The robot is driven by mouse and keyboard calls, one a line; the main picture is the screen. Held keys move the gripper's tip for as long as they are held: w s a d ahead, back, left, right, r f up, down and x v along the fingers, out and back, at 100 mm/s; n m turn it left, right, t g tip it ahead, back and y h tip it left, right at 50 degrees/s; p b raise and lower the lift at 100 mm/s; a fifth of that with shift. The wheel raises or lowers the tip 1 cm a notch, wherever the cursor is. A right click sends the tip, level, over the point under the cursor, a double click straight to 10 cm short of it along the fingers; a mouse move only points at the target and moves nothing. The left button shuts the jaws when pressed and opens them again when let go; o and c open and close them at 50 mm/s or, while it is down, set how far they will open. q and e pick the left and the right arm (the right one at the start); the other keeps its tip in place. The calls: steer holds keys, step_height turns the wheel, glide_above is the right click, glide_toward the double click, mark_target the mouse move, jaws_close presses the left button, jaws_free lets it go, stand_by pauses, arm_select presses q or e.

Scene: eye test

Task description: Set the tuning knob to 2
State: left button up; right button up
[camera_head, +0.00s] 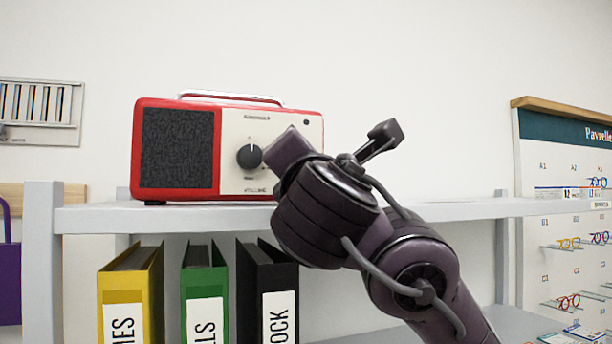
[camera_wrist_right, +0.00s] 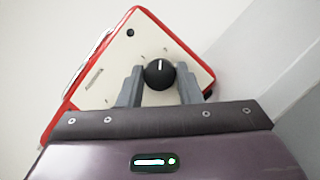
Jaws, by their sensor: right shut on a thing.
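A red radio (camera_head: 176,104) with a cream front panel stands on a grey shelf. A black knob with a white pointer (camera_head: 250,157) shows left on the panel, above a VOLUME label. My right gripper (camera_wrist_right: 160,72) is in front of the panel's right part and hides what is there in the head view. In the right wrist view it is shut on a second black knob, the tuning knob (camera_wrist_right: 159,76), one finger on each side. Its white pointer points up in that picture, toward the panel's upper right. Scale numbers are not readable. My left gripper is not in view.
The grey shelf (camera_head: 90,217) runs under the radio; its right part is bare beyond my arm. Yellow (camera_head: 130,300), green (camera_head: 204,290) and black binders (camera_head: 262,290) stand below. A display board with glasses (camera_head: 560,200) is at the right.

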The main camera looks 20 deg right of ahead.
steer(key=shift+m+g+h, duration=0.3)
steer(key=shift+m, duration=0.5)
steer(key=shift+m+b, duration=0.3)
steer(key=o, duration=1)
steer(key=shift+c, duration=0.2)
steer(key=shift+s+a+f+b, duration=0.15)
steer(key=shift+s+f+b, duration=0.1)
steer(key=shift+s+b, duration=0.15)
steer(key=b+v, duration=0.2)
steer(key=v, duration=0.5)
steer(key=shift+r+b, duration=0.2)
steer(key=shift+b, duration=0.1)
